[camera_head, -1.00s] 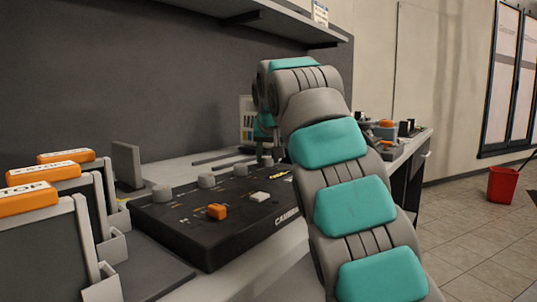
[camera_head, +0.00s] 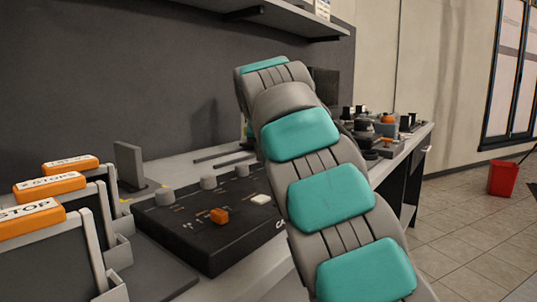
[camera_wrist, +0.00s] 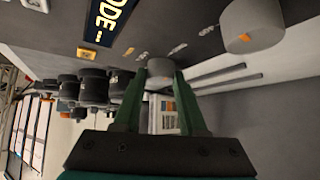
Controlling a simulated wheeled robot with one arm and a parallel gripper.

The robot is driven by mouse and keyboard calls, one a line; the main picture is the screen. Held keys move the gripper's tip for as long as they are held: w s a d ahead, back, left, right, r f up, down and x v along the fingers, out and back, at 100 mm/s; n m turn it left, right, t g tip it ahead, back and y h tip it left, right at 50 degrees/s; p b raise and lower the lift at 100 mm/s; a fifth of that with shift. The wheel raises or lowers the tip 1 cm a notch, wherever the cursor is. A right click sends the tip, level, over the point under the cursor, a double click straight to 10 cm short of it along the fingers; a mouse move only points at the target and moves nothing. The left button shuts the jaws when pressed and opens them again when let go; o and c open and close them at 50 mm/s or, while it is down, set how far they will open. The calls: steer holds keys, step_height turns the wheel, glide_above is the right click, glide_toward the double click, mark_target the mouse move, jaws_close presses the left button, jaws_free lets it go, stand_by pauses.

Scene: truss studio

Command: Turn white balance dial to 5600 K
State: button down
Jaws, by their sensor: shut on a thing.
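A black camera control panel (camera_head: 210,240) lies on the bench, with a row of grey dials at its back. Three dials show in the head view: a near one (camera_head: 165,195), a middle one (camera_head: 208,183) and a farther one (camera_head: 241,171). In the wrist view my gripper (camera_wrist: 160,85) is shut on a grey dial (camera_wrist: 159,67), with a green finger on each side. A larger-looking grey dial (camera_wrist: 255,27) with an orange mark stands beside it, apart. My arm hides the gripper and held dial in the head view. The dial labels and setting are not readable.
Orange-topped frames (camera_head: 45,190) marked with stops stand at the left. An orange switch (camera_head: 219,216) and a white button (camera_head: 260,199) sit on the panel. Dark gear (camera_head: 365,130) crowds the bench's far end. A shelf (camera_head: 270,18) overhangs the back.

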steer(key=shift+c, duration=2.3)
jaws_free()
steer(key=shift+r, duration=0.1)
steer(key=v, duration=0.7)
steer(key=shift+s+a+r, duration=0.1)
steer(key=shift+s+r, duration=0.1)
steer(key=shift+s, duration=0.1)
